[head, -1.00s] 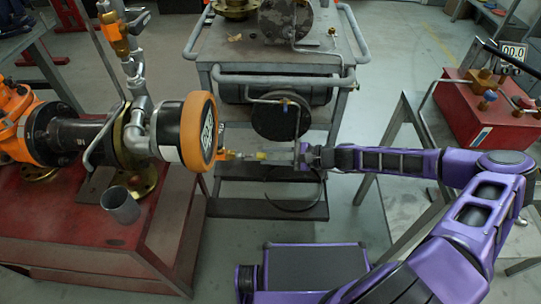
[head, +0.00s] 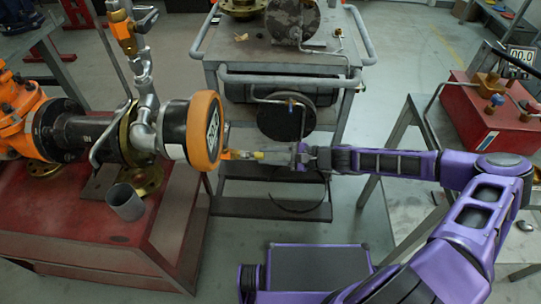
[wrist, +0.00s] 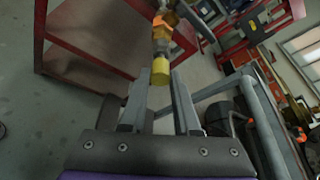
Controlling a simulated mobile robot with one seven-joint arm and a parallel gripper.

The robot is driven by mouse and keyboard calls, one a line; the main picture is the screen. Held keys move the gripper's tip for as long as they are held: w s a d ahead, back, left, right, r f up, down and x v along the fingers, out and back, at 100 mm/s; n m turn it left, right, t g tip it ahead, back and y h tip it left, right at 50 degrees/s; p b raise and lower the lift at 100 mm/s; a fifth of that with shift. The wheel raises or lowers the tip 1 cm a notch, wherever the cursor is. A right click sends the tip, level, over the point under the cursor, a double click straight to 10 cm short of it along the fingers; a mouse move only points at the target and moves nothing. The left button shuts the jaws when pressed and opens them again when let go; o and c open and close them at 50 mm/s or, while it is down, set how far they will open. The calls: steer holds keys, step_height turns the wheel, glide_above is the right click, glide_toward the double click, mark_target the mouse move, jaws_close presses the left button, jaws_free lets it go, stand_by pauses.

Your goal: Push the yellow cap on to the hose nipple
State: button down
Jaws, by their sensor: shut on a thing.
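The yellow cap (wrist: 160,72) is a short cylinder between the tips of my gripper (wrist: 160,82) in the wrist view. My gripper is shut on it. In the head view the cap (head: 258,156) is a small yellow piece at the left end of my gripper (head: 270,156). The brass hose nipple (wrist: 160,45) lies directly beyond the cap and in line with it. An orange fitting (wrist: 162,28) is behind the nipple. The cap's far end meets the brass; I cannot tell how far it covers the nipple.
The big orange-rimmed disc (head: 207,130) of the pipe assembly is just left of the fitting. A grey cup (head: 126,202) stands on the red table (head: 75,235). A grey metal cart (head: 285,70) is behind my gripper. A red box (head: 490,110) is at right.

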steer(key=shift+a, duration=0.65)
steer(key=c, duration=0.6)
jaws_free()
steer(key=shift+o, duration=0.2)
steer(key=p+v, duration=0.1)
steer(key=v, duration=1.6)
steer(key=shift+d+p, duration=0.2)
steer(key=shift+p, duration=0.15)
